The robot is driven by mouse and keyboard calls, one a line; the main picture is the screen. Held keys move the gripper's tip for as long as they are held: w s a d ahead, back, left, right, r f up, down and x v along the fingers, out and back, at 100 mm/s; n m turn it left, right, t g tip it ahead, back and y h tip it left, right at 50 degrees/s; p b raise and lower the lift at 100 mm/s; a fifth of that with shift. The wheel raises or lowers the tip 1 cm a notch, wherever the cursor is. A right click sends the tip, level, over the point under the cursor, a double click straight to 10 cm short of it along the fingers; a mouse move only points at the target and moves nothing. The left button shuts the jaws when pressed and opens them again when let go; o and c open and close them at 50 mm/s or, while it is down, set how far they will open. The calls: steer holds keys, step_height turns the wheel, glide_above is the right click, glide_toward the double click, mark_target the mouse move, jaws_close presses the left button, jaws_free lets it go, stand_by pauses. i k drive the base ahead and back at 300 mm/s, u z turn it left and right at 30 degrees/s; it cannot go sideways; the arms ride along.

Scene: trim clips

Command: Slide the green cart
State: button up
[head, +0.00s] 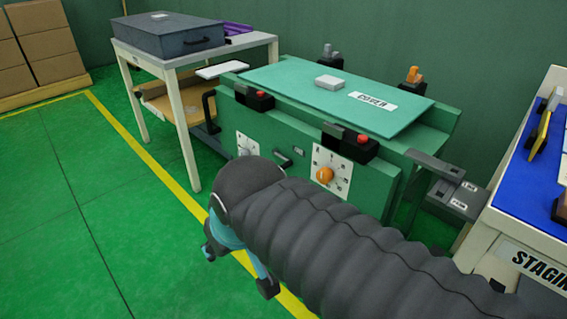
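A green cabinet-like unit (375,179) stands against the back wall. It is the only large green piece of equipment in view, and I see no wheels on it, so I cannot tell whether it is the cart. A teal plate (300,88) marked COVER lies on its top, with a small pale block (329,82) on it. A black handle (209,112) shows at its left end. My gripper (239,269) is in front of the unit, pointing down over the floor. Its fingers are apart with nothing seen between them. My arm hides part of the unit's lower front.
A white table (187,152) with a dark case (168,36) stands left of the unit. A staging table (530,228) with a blue mat is close on the right. Cardboard boxes (48,40) sit at the far left. Green floor (75,210) is clear at left, beyond a yellow line.

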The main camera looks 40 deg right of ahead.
mark_target(373, 176)
steer(key=u, duration=0.55)
steer(key=i, duration=1.1)
steer(key=z, duration=0.5)
